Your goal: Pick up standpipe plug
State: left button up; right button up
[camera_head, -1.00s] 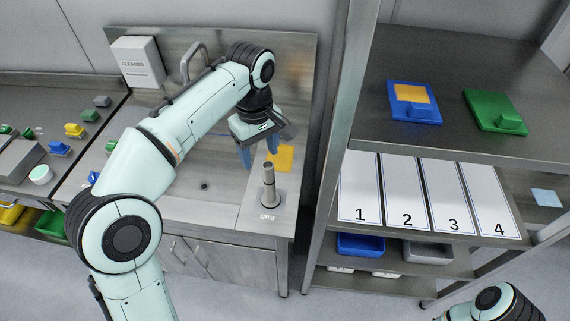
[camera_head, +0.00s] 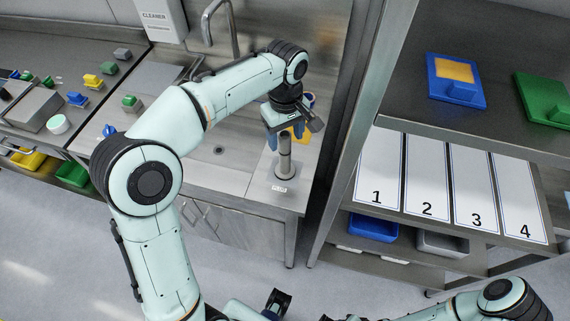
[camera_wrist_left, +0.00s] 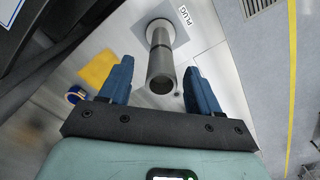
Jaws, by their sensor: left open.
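The standpipe plug (camera_head: 285,160) is an upright grey metal pipe on a base plate at the front right of the sink counter. A "PLUG" label lies by its foot. My left gripper (camera_head: 286,138) is at the top of the pipe, with its blue fingers open. In the left wrist view the pipe (camera_wrist_left: 161,62) shows between the two spread fingers of the left gripper (camera_wrist_left: 158,68), with a gap on each side. Part of my right arm shows at the lower right, but I cannot make out its gripper.
A yellow cloth or pad (camera_wrist_left: 97,68) and a blue roll (camera_wrist_left: 75,95) lie behind the pipe. The sink tap (camera_head: 222,22) stands further back left. A metal shelf unit with numbered white panels (camera_head: 378,175) rises close on the right. The counter left of the pipe is clear.

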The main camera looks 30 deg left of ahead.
aim_at(285, 155)
pick_arm(q)
notch_tip(285, 155, down, 4)
jog(key=shift+r, duration=0.2)
jog(key=shift+c, duration=0.3)
grip_shut()
jog(key=shift+r, duration=0.1)
dwell(1.0)
